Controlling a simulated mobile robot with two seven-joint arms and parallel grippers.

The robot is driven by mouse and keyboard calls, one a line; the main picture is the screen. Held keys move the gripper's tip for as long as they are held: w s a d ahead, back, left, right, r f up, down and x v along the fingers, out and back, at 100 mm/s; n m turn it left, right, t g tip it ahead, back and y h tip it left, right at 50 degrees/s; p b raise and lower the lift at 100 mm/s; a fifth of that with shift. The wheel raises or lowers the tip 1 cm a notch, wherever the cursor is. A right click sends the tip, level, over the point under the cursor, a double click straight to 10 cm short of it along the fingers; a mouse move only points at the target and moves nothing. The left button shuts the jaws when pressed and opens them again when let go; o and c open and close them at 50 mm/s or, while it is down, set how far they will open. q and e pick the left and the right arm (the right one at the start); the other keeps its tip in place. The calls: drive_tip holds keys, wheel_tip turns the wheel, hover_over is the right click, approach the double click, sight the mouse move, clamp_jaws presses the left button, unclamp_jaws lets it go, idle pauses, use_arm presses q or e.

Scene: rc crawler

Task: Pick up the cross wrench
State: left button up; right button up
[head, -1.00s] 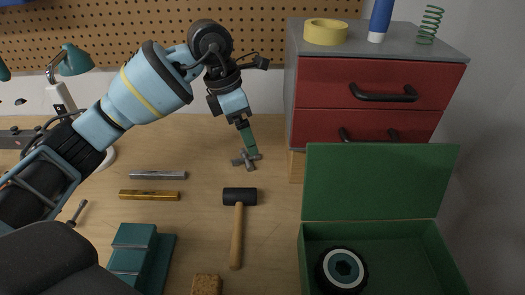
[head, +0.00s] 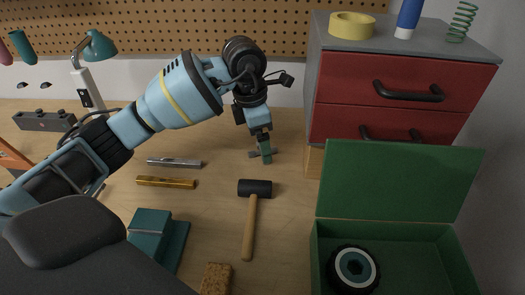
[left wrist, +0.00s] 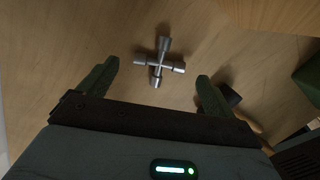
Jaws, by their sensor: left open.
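The cross wrench (left wrist: 159,63) is a small silver four-armed tool lying flat on the wooden workbench. In the left wrist view it lies ahead of and between the two green fingers of my left gripper (left wrist: 152,80), which are open, with nothing between them. In the head view the cross wrench (head: 255,154) is partly hidden behind the fingers of my left gripper (head: 265,156), which points down at it. I cannot tell from the head view how high the fingertips are above it. My right gripper is not in view.
A black-headed mallet (head: 254,189), a silver bar (head: 174,162) and a brass bar (head: 166,182) lie nearby on the bench. A red drawer cabinet (head: 400,85) stands to the right. The green open box (head: 400,182) holds a wheel (head: 353,268). A teal block (head: 152,238) sits front left.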

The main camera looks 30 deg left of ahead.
use_arm(q)
drive_tip(key=shift+w+d+f, duration=0.1)
drive_tip(key=shift+w+f, duration=0.05)
drive_tip(key=shift+f, duration=1.2)
drive_tip(key=shift+c, duration=0.3)
drive_tip(key=c, duration=1)
drive_tip(key=shift+r, duration=0.1)
wheel_tip(320, 180, up, 10)
drive_tip(key=shift+f, duration=0.1)
